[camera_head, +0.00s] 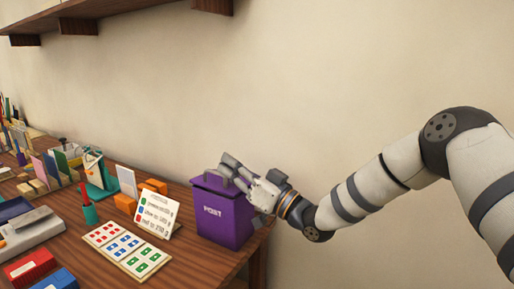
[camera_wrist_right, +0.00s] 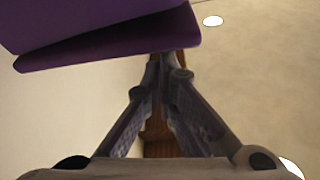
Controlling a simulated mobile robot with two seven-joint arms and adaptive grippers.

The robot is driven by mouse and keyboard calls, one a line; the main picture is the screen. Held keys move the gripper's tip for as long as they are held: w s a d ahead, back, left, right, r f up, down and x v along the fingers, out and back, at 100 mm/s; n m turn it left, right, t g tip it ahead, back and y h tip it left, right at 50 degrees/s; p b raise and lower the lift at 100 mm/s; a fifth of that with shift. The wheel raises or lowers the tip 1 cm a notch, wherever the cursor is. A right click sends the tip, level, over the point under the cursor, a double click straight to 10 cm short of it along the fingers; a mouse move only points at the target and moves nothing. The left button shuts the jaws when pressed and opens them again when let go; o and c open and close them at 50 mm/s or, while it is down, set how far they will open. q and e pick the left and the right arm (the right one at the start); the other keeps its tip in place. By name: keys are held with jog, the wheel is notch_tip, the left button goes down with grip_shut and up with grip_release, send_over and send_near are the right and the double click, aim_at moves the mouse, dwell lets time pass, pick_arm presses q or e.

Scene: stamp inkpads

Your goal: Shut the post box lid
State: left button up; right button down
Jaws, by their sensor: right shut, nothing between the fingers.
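The purple post box (camera_head: 213,213), marked POST, stands upright at the table's right end. Its purple lid (camera_head: 212,184) lies across the top in the head view; I cannot tell whether a thin gap remains under it. My right gripper (camera_head: 232,168) is shut and empty at the lid's top right side, hiding part of it. In the wrist view, the shut fingertips (camera_wrist_right: 164,60) are beside the edge of a purple part (camera_wrist_right: 110,38), and I cannot tell whether they touch it. My left gripper is not in view.
A sign card (camera_head: 157,213), an orange block (camera_head: 125,203) and a card of coloured stamps (camera_head: 127,249) are left of the box. A green cup with a red pen (camera_head: 90,213) stands farther left. A wall shelf (camera_head: 90,12) is above.

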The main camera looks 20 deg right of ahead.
jog(key=shift+s+a+f+n+y, duration=0.15)
jog(key=shift+a+f+n+y, duration=0.2)
jog(key=shift+n, duration=0.35)
jog(key=shift+d, duration=0.1)
